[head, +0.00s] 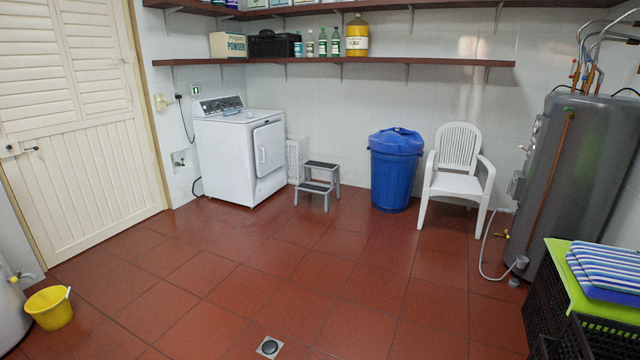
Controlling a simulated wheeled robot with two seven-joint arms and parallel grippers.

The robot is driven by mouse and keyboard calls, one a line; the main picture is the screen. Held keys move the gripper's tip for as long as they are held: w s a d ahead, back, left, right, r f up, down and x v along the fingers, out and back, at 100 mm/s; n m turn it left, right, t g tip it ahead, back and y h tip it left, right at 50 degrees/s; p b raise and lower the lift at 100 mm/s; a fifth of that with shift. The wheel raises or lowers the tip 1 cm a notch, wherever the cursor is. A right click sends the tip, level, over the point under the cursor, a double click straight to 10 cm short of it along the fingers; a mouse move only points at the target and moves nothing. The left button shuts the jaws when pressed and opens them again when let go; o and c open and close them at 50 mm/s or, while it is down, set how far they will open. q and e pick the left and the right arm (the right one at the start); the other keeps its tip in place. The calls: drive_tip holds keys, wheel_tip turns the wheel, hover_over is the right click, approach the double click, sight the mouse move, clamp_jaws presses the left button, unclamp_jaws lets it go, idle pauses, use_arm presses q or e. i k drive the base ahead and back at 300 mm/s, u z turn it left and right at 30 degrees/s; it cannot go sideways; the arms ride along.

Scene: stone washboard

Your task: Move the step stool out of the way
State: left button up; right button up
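A small two-step grey step stool (317,187) stands upright on the red tiled floor near the back wall. It is just right of the white dryer (240,152) and left of the blue lidded bin (394,172). A white slatted basket (297,160) stands behind it, partly hidden by the stool and dryer. Neither of my grippers shows in the head view, and nothing is touching the stool from the front.
The red tiled floor (300,265) is clear in the middle, with a drain (269,347) in front. A white chair (457,170), grey tank (570,180) and black crates (560,310) are right. A yellow bucket (49,307) and closed door (75,120) are left.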

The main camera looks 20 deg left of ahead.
sight(309, 186)
drive_tip(key=z, duration=0.2)
drive_tip(key=i, duration=1.9)
drive_tip(key=z, duration=0.25)
drive_tip(key=i, duration=2.3)
drive_tip(key=u, duration=0.55)
drive_tip(key=i, duration=2.25)
drive_tip(key=u, duration=1.15)
drive_tip(key=i, duration=1.55)
drive_tip(key=u, duration=0.5)
